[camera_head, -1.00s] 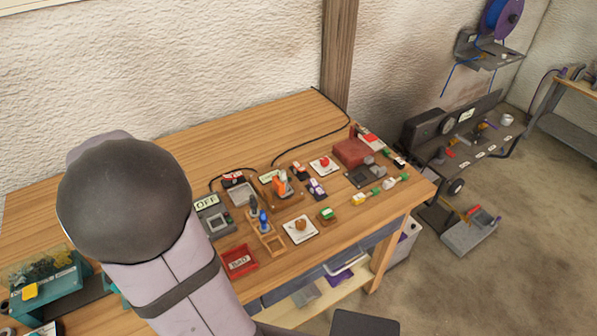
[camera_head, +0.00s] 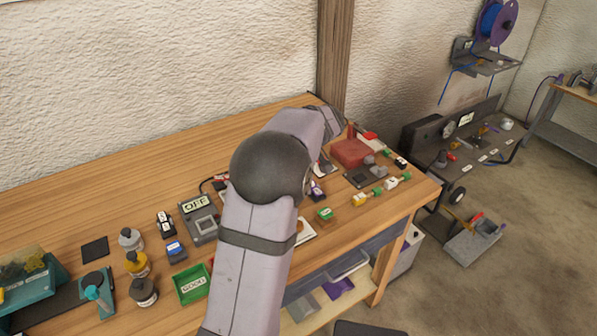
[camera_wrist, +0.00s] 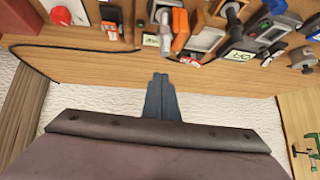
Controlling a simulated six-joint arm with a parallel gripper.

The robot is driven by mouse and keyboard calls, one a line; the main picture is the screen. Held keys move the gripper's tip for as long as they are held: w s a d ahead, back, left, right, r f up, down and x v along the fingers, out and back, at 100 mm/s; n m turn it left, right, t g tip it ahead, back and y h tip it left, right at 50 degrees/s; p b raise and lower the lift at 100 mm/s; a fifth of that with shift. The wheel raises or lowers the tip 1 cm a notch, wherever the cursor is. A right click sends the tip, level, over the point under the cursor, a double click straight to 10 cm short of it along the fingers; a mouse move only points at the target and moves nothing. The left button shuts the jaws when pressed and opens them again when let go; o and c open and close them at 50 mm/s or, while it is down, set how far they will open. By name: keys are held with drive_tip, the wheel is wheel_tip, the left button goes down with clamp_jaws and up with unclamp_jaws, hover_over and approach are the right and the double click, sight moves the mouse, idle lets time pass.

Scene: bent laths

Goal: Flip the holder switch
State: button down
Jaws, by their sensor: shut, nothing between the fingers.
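My gripper (camera_wrist: 160,80) is shut and empty in the wrist view, its fingers pointing at the far edge of the bench items. Just beyond the tips stands an orange-handled tool (camera_wrist: 181,30) with a grey piece beside it, perhaps in the holder. Small black switch-like blocks with red labels stand nearby, one at the left (camera_wrist: 112,25). I cannot tell which part is the holder switch. A grey box (camera_head: 201,224) reading OFF also shows in the wrist view (camera_wrist: 267,33). In the head view my arm hides the gripper and the orange tool.
A red button on a white plate (camera_wrist: 62,14) lies left in the wrist view. A black cable (camera_wrist: 75,49) crosses the wood. In the head view, bottles (camera_head: 137,263), a green GOOD tray (camera_head: 191,284) and a red block (camera_head: 350,153) stand on the bench (camera_head: 70,209). Its back left is clear.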

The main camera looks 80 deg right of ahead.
drive_tip(key=s+d+h, duration=0.1)
drive_tip(key=s+d, duration=0.3)
drive_tip(key=s, duration=0.4)
drive_tip(key=shift+s+m+h+b, duration=0.3)
drive_tip(key=shift+s+h+b, duration=0.05)
drive_tip(key=shift+h+b, duration=0.1)
drive_tip(key=p+x, duration=0.4)
drive_tip(key=x, duration=0.6)
drive_tip(key=shift+s+a+f+p, duration=0.2)
drive_tip(key=shift+a+f+p, duration=0.1)
drive_tip(key=shift+f, duration=0.2)
drive_tip(key=shift+s+a+f+p, duration=0.2)
drive_tip(key=shift+f+p, duration=0.1)
drive_tip(key=shift+f, duration=0.15)
drive_tip(key=shift+s+a+f, duration=0.1)
drive_tip(key=shift+s+f, duration=0.05)
drive_tip(key=shift+f, duration=0.3)
drive_tip(key=shift+s+a+f, duration=0.1)
drive_tip(key=shift+s+f, duration=0.05)
drive_tip(key=shift+f, duration=0.25)
drive_tip(key=shift+f+b, duration=0.25)
drive_tip(key=shift+b, duration=0.1)
